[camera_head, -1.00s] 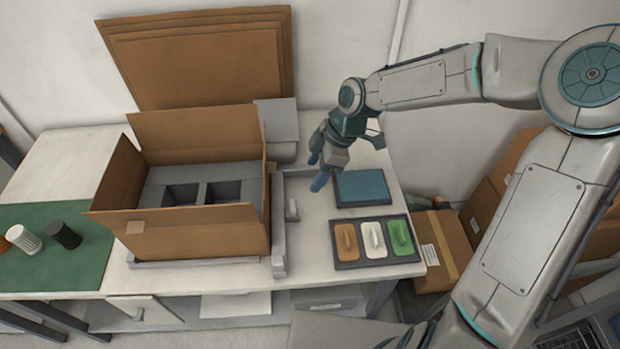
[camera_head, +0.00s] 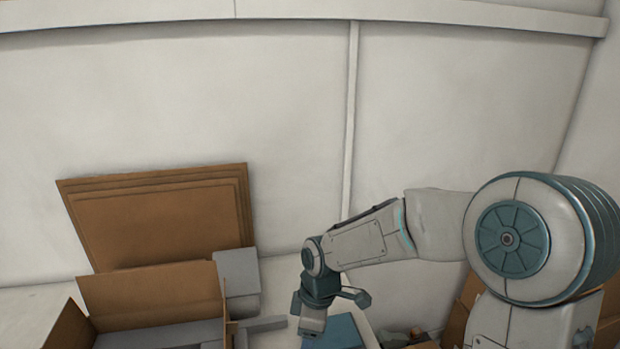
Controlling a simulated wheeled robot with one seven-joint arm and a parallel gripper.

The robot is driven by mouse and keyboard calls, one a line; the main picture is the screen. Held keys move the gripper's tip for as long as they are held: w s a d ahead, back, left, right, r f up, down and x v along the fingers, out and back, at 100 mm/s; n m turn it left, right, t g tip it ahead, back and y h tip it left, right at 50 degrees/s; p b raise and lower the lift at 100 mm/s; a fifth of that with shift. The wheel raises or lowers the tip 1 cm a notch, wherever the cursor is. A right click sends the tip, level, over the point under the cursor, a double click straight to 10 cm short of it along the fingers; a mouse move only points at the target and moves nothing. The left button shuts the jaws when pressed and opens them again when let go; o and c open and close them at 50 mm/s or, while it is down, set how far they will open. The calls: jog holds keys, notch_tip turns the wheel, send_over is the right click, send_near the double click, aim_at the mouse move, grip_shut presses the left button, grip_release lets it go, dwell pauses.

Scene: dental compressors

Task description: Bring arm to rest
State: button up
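My arm reaches in from the right and bends down at the wrist over the table. My gripper (camera_head: 313,330) points down near the bottom edge of the picture, just left of a blue box or pad (camera_head: 345,332). Its fingertips are low in the frame and too unclear to show whether they are open or shut. I see nothing clearly held in it.
An open cardboard box (camera_head: 150,293) stands at the lower left, partly cut off. Flat cardboard sheets (camera_head: 160,220) lean on the wall behind it. A grey box (camera_head: 238,272) stands beside them. More cardboard boxes are at the lower right behind my arm. The wall above is bare.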

jog(key=s+d+r+m+t+h, duration=0.1)
jog(key=s+d+r+m+t, duration=0.1)
jog(key=s+d+r+m, duration=0.3)
jog(key=s+d+r+m+t, duration=0.1)
jog(key=s+d+r+m, duration=0.5)
jog(key=s+d+m, duration=0.3)
jog(key=d+m, duration=0.1)
jog(key=m, duration=0.1)
jog(key=shift+d+r+m+t+h, duration=0.25)
jog(key=shift+d+m+t+h, duration=0.1)
jog(key=shift+m+t+h, duration=0.05)
